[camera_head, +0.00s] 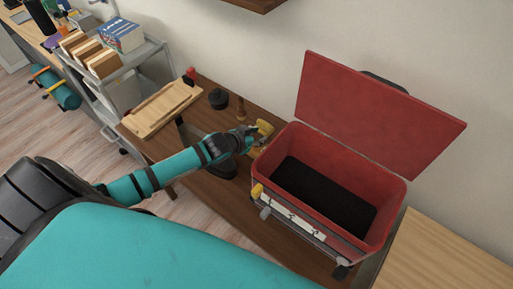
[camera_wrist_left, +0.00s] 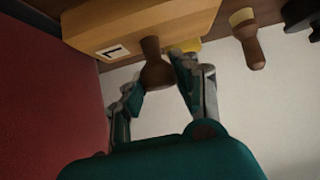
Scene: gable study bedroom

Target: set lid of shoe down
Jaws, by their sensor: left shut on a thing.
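My left gripper (camera_head: 248,143) reaches over the brown bench, just left of the open red case (camera_head: 386,198). In the left wrist view the gripper (camera_wrist_left: 160,80) is shut on a brown knob (camera_wrist_left: 153,68). The knob stands against a light wooden block (camera_wrist_left: 140,28) with a small white label, which shows yellowish (camera_head: 264,129) in the head view. Which part is the lid is unclear, and whether the block rests on the bench or hangs is not clear. I see no shoe. My right gripper is not in view.
The case's red lid (camera_head: 375,112) stands raised against the wall. A small brush (camera_head: 241,107), also in the wrist view (camera_wrist_left: 248,38), and a dark round item (camera_head: 218,97) stand behind my gripper. A wooden board (camera_head: 160,108) lies left. A grey cart (camera_head: 150,65) stands further left.

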